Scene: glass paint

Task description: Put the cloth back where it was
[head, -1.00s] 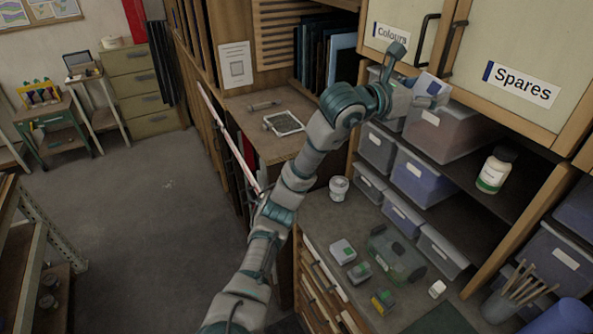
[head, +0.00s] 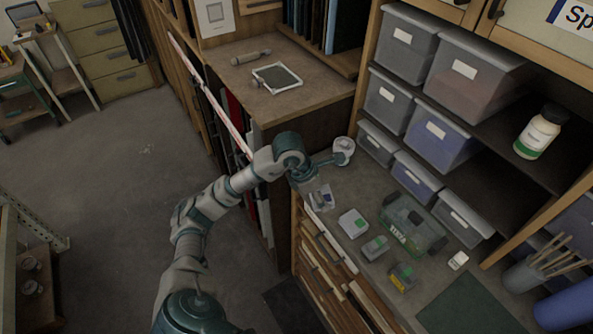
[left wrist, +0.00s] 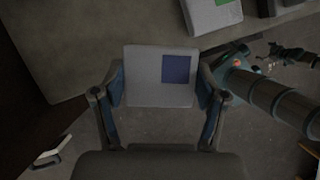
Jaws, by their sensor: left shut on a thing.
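A pale, flat, folded cloth with a dark blue square (left wrist: 145,77) sits between the two fingers of my left gripper (left wrist: 161,88) in the left wrist view. The gripper is shut on it. In the head view my left gripper (head: 317,184) hangs by the front left edge of the counter, with the cloth (head: 321,200) showing small beneath it. I cannot tell whether the cloth touches the counter. A similar pale piece with a green patch (head: 353,223) lies on the counter to the right. Part of another arm of mine shows at the right of the left wrist view; its gripper is unclear.
A green clear case (head: 413,226) and small green-marked items (head: 375,247) lie on the counter (head: 345,185). Lidded bins (head: 440,138) fill the shelves behind. A white bottle (head: 540,132) stands on the shelf.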

